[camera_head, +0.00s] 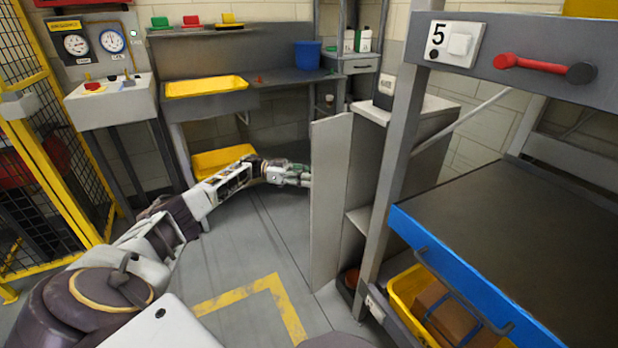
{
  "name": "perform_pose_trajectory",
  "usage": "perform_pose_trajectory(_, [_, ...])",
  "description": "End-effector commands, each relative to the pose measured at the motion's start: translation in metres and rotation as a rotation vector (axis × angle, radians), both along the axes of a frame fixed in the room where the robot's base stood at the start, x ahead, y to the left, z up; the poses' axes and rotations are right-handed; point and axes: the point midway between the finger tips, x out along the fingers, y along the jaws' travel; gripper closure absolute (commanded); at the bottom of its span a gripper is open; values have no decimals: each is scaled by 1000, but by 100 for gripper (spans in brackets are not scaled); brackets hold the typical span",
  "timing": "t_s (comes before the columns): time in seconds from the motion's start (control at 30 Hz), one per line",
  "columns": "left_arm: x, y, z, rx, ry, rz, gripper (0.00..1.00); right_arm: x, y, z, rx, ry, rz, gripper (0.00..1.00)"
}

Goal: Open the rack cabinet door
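The rack cabinet (432,108) is a grey box standing right of centre, behind a post of the conveyor frame. Its pale grey door (328,205) stands swung out, and a shelf and part of the inside show to its right. My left arm reaches in from the lower left. My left gripper (302,176) is at the left side of the door, at its edge or just behind it. The fingertips are small and partly hidden, so I cannot tell if they touch the door or are open. My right gripper is out of view.
The conveyor frame with a blue-edged tray (470,290) fills the right side. A yellow bin (407,285) with a brown box sits below it. A workbench (285,80) stands at the back, and a yellow fence (55,170) at the left. The floor in the middle is clear.

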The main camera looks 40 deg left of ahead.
Motion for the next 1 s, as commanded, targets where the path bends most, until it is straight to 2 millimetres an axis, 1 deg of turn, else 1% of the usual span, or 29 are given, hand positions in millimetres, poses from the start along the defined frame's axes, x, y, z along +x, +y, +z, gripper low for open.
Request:
perform_pose_trajectory(0.53, [-17, 45, 0, 0, 1, 2, 68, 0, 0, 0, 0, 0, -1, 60])
perform_pose_trajectory(0.8, [-22, 60, 0, 1, 0, 1, 68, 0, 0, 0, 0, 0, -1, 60])
perform_pose_trajectory(1.0, [-25, 66, 0, 0, 1, 1, 68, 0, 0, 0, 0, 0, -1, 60])
